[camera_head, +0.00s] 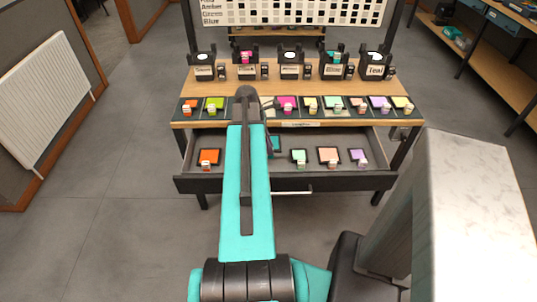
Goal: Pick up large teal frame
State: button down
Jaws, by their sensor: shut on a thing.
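A teal frame (276,144) with a dark edge shows just right of my teal arm, over the open drawer. My arm hides its left part. Only a dark sliver of my gripper (269,146) shows at the frame's left edge, and the fingertips are hidden behind the arm. The gripper is shut on the teal frame. I cannot tell whether the frame touches the drawer floor or is lifted from it.
The open drawer (285,185) also holds orange, green, peach and lilac frames. Several coloured frames line the front of the wooden desk (440,88). Behind them stand labelled black holders, including a Teal one (375,70). A radiator (48,95) is at left; shelves at right.

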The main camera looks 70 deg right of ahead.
jog(key=shift+r, duration=0.9)
jog(key=shift+r, duration=0.1)
notch_tip(320, 180, up, 23)
jog(key=p, duration=1.8)
jog(key=shift+r, duration=0.15)
dwell(0.8)
jog(key=shift+w, duration=0.1)
